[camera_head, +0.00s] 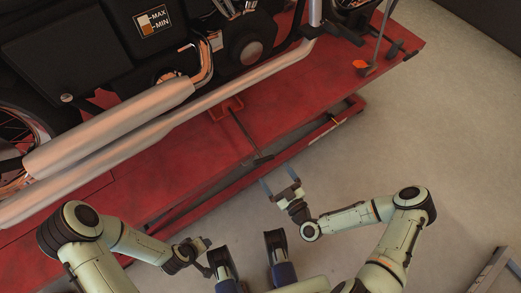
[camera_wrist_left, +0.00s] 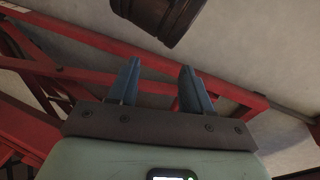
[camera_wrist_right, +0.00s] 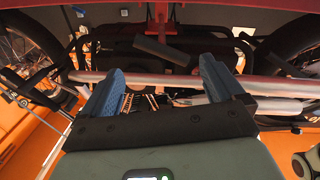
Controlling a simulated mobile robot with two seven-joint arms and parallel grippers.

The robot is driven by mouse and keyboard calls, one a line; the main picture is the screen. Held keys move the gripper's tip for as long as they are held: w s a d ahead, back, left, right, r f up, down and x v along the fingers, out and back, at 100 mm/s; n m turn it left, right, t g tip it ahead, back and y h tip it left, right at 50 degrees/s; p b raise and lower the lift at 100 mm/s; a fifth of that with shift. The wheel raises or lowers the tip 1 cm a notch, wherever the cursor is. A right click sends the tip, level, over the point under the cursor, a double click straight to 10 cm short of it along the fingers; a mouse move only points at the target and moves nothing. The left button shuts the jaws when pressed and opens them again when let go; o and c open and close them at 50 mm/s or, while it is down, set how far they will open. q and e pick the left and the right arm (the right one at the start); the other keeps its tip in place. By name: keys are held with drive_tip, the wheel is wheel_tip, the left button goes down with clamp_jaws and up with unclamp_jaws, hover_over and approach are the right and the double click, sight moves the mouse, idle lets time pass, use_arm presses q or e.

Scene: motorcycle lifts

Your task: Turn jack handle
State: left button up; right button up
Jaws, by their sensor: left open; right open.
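The jack handle (camera_head: 246,133) is a thin dark rod running from a red bracket (camera_head: 227,108) on the red lift down to a dark end at the lift's near edge. In the right wrist view a dark, bar-like grip (camera_wrist_right: 165,51) shows beyond the fingers; it looks like the handle's end. My right gripper (camera_head: 279,181) is open and empty, just short of the handle's lower end and apart from it. My left gripper (camera_head: 204,257) is small and partly hidden in the head view. In the left wrist view its blue fingers (camera_wrist_left: 157,88) are open and empty.
A motorcycle with a long silver exhaust (camera_head: 110,127) stands on the red lift platform (camera_head: 290,102). The lift's red lower frame (camera_head: 330,127) juts out near my right gripper. Grey floor (camera_head: 440,140) is clear to the right. A framed object (camera_head: 495,272) lies at lower right.

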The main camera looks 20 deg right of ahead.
sight(261, 155)
drive_tip(key=b+x, duration=0.2)
drive_tip(key=x, duration=0.8)
drive_tip(key=shift+f, duration=0.15)
use_arm(q)
drive_tip(key=shift+w+a+f+y, duration=0.15)
drive_tip(key=shift+w+a+f, duration=0.3)
drive_tip(key=shift+f, duration=0.25)
drive_tip(key=shift+w+a+f+y, duration=0.15)
drive_tip(key=shift+w+a+f, duration=0.25)
drive_tip(key=shift+f, duration=0.3)
use_arm(e)
drive_tip(key=shift+w+a, duration=0.2)
drive_tip(key=shift+w, duration=0.5)
